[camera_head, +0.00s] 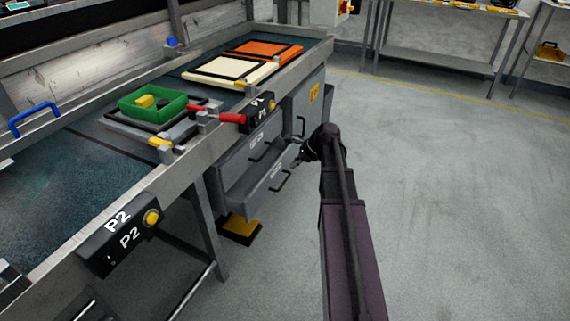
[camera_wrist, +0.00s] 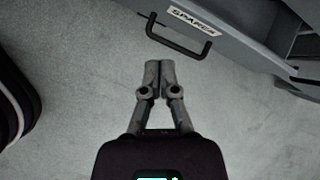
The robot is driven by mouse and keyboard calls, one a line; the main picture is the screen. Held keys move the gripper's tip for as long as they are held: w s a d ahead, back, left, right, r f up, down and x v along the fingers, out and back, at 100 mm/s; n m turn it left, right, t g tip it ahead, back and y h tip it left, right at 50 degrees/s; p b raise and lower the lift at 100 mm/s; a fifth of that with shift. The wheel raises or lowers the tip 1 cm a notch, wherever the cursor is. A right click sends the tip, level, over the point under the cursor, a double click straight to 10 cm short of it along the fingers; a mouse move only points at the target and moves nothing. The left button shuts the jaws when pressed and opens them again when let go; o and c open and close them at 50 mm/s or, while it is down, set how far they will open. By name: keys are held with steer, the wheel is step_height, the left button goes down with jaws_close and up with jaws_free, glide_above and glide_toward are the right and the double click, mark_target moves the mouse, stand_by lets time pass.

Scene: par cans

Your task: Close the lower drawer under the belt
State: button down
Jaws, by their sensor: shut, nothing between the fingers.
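The lower drawer (camera_head: 262,190) is under the belt (camera_head: 105,155), in a grey cabinet. Its front stands out from the cabinet, below the upper drawer (camera_head: 240,157), so it is partly open. In the wrist view, a grey drawer front with a SPARES label (camera_wrist: 191,19) and a dark bar handle (camera_wrist: 188,52) is at the top right. My gripper (camera_head: 301,150) is at the right end of the lower drawer in the head view, its fingers barely visible. In the wrist view my gripper (camera_wrist: 159,64) is shut and empty, just below and left of the handle, apart from it.
A green bin (camera_head: 152,105) and a red-handled clamp (camera_head: 230,118) sit on the belt line above. The P2 button box (camera_head: 118,236) hangs on the near rail. A yellow-topped pedal (camera_head: 241,228) is on the floor below the drawers. The floor to the right is clear.

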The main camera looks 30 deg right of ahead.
steer(key=w+d+m+t, duration=0.2)
steer(key=d+m, duration=0.3)
steer(key=d, duration=0.4)
steer(key=shift+r+m+y+b, duration=0.3)
steer(key=shift+m+b, duration=0.1)
steer(key=shift+b, duration=0.05)
steer(key=shift+a+f, duration=0.1)
steer(key=b, duration=0.7)
glide_toward(281, 162)
steer(key=x, duration=0.5)
steer(key=shift+s+f, duration=0.2)
steer(key=shift+f, duration=0.25)
steer(key=shift+w+a, duration=0.45)
steer(key=shift+w, duration=0.1)
